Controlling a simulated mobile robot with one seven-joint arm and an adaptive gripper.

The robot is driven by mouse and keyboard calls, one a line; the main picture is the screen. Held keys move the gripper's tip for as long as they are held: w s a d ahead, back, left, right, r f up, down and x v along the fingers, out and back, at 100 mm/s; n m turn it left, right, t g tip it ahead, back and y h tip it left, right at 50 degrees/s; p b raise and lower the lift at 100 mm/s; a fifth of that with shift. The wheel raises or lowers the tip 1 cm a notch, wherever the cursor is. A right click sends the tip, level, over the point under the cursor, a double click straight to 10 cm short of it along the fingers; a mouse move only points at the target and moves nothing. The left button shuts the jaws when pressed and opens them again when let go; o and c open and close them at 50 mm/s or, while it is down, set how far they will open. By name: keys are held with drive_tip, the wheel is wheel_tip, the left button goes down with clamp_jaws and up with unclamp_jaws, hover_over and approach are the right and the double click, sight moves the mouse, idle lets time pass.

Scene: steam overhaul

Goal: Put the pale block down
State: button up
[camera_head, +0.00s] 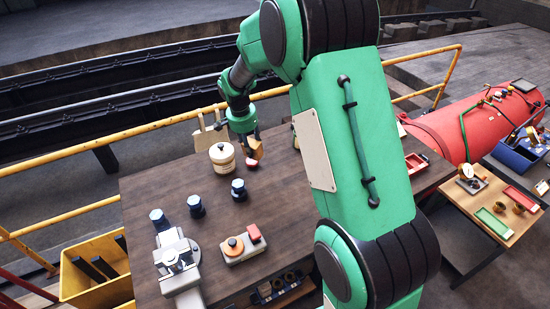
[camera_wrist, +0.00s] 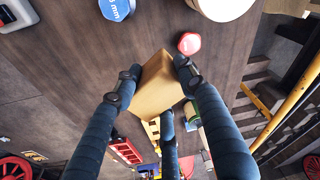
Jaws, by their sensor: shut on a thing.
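The pale block (camera_wrist: 160,85) is a plain tan, box-shaped piece. In the wrist view it sits between the dark blue fingers of my gripper (camera_wrist: 155,74), which are shut on it. In the head view my gripper (camera_head: 247,136) is over the far part of the dark wooden table (camera_head: 150,191), with the block (camera_head: 257,150) partly hidden at its fingers. Whether the block's underside touches the table is not clear.
A cream round pot (camera_head: 222,157) stands just left of the block, with a small red piece (camera_head: 252,163) close by. Several blue-capped pieces (camera_head: 196,206) and a vise (camera_head: 176,258) stand nearer. Bare tabletop lies between them. A yellow railing (camera_head: 150,126) runs behind.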

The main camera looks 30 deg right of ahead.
drive_tip(key=s+d+m+g+y, duration=0.1)
drive_tip(key=s+d+m, duration=0.45)
drive_tip(key=d, duration=0.55)
wheel_tip(320, 180, down, 10)
drive_tip(key=m, duration=0.1)
drive_tip(key=shift+w+f+y, duration=0.25)
drive_tip(key=shift+y, duration=0.05)
drive_tip(key=shift+d, duration=0.1)
drive_tip(key=w+d, duration=0.1)
drive_tip(key=w, duration=0.4)
drive_tip(key=w+d+f, duration=0.1)
drive_tip(key=w+d, duration=0.1)
drive_tip(key=w, duration=0.3)
drive_tip(key=w+d, duration=0.1)
drive_tip(key=w, duration=0.4)
drive_tip(key=shift+w+d+f+b, duration=0.15)
drive_tip(key=shift+d+f+b, duration=0.15)
drive_tip(key=shift+b, duration=0.1)
drive_tip(key=shift+f+b, duration=0.3)
drive_tip(key=shift+f, duration=1.35)
drive_tip(key=shift+f, duration=0.2)
